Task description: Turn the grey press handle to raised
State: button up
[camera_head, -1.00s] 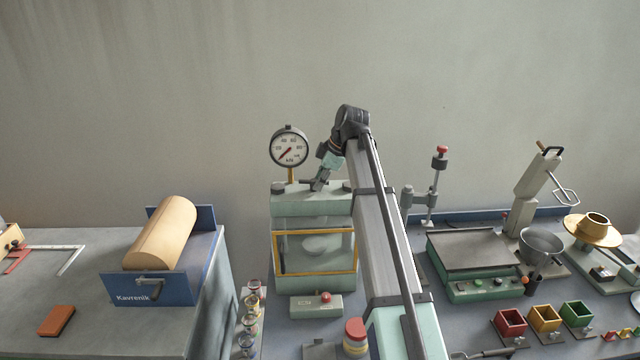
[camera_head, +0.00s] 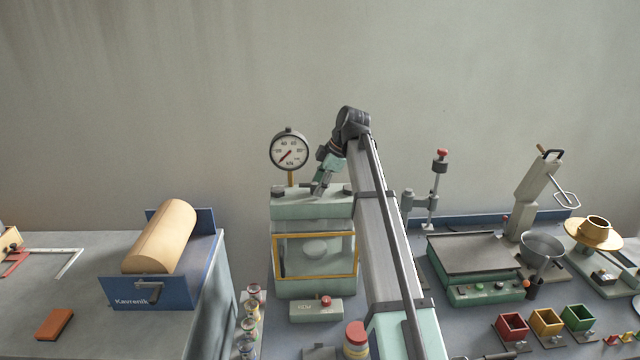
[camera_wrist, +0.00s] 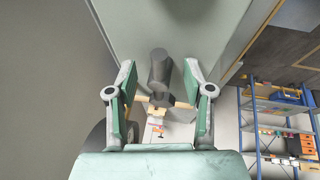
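The green press (camera_head: 313,205) stands on the bench left of my arm, with a yellow-framed window and a round dial gauge (camera_head: 289,151) on top. My gripper (camera_head: 320,188) is tilted down over the top of the press. In the wrist view my gripper (camera_wrist: 162,92) is open, its two green fingers spread. The grey handle (camera_wrist: 160,70), a short dark cylinder, stands between them above the press's green top plate (camera_wrist: 175,30). Gaps show on both sides of it. In the head view my gripper largely hides the handle.
A blue box marked Kavrenik (camera_head: 150,290) with a tan roll (camera_head: 160,236) stands at left. A small control box (camera_head: 316,309) and a red-topped jar (camera_head: 356,338) lie before the press. A green plate device (camera_head: 470,252) stands right of my arm.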

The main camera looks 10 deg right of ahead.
jog(key=shift+d+r, duration=0.1)
jog(key=shift+d, duration=0.05)
jog(key=v, duration=1.2)
